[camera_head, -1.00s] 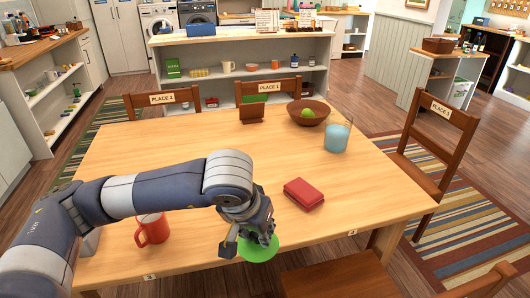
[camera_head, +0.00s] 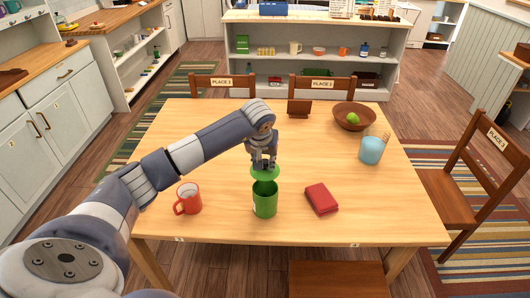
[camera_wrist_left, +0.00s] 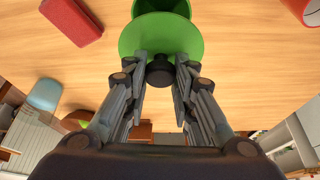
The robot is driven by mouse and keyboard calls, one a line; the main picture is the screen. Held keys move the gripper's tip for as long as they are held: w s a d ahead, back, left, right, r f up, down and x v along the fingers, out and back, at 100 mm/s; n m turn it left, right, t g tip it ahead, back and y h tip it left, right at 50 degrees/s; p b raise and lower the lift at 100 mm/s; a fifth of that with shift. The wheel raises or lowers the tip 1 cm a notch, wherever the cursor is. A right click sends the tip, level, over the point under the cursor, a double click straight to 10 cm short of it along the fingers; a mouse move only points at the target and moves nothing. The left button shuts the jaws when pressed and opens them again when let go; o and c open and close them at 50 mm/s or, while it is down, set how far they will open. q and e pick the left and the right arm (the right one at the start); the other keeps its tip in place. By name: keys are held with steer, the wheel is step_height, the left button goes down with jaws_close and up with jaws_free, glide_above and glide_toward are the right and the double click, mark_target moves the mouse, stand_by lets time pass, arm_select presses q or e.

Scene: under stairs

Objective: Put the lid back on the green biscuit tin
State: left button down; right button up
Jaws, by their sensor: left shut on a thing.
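The green biscuit tin (camera_head: 265,203) stands upright on the table, its open top showing. The round green lid (camera_head: 264,173) is in my left gripper (camera_head: 264,162), just behind and above the tin's mouth in the head view. In the left wrist view the gripper (camera_wrist_left: 160,82) is shut on the lid's black knob (camera_wrist_left: 160,72). There the lid (camera_wrist_left: 160,38) overlaps part of the tin's opening, and the tin (camera_wrist_left: 150,8) shows past its edge. The lid is not lined up with the tin. I cannot tell whether they touch. My right gripper is not in view.
A blue cup (camera_head: 371,150), a wooden bowl (camera_head: 354,117) with a green fruit and a small brown stand (camera_head: 300,107) are farther back. The table's left rear is clear.

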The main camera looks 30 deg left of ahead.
mark_target(265, 171)
arm_select(q)
steer(key=shift+w+d+f+b, duration=0.1)
steer(key=shift+f+b, duration=0.2)
steer(key=shift+f, duration=0.55)
step_height(265, 171, down, 3)
steer(key=shift+r+b, duration=0.15)
steer(key=shift+b, duration=0.85)
steer(key=shift+f+b, duration=0.7)
steer(key=shift+f, duration=0.1)
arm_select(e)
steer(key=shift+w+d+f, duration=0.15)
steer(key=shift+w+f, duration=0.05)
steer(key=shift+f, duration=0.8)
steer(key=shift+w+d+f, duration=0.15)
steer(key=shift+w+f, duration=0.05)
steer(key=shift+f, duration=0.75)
arm_select(q)
steer(key=shift+f, duration=0.1)
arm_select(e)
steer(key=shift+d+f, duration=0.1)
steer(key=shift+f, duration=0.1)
arm_select(q)
steer(key=shift+f, duration=0.1)
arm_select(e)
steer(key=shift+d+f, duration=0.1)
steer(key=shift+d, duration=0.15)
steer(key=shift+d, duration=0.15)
